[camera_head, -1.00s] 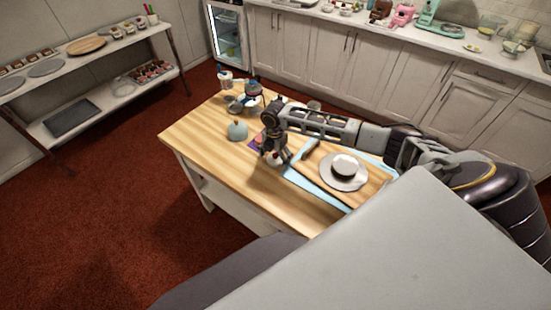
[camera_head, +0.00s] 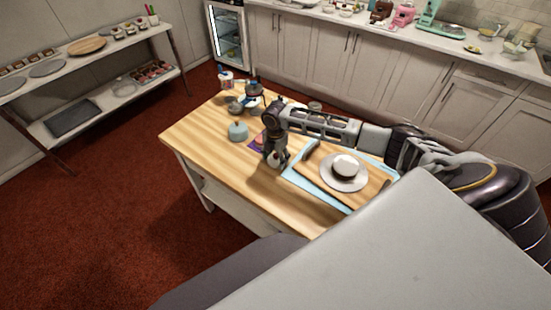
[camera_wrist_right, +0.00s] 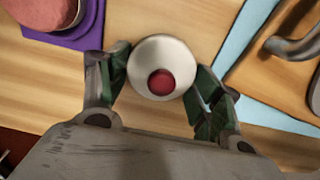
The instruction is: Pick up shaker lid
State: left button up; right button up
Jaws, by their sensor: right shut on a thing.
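The shaker lid appears to be the round white piece with a red knob-like centre (camera_wrist_right: 148,52) in the right wrist view. It sits between the two fingers of my right gripper (camera_wrist_right: 160,85), which is shut on it. In the head view my right gripper (camera_head: 276,160) points down at the wooden table (camera_head: 205,130), left of the cutting board. The white piece shows only as a small patch at its fingertips there. I cannot tell whether the piece touches the table. My left gripper is not in view.
A cutting board (camera_head: 314,178) on a light blue mat (camera_head: 292,174) bears a white plate (camera_head: 333,180) with a round white item. A teal domed object (camera_head: 238,132) stands left of the gripper, and a purple mat (camera_wrist_right: 85,35) lies close by. The table's front left is clear.

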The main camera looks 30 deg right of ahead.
aim_at(275, 156)
jog(key=shift+r, duration=4.95)
jog(key=shift+m, duration=0.3)
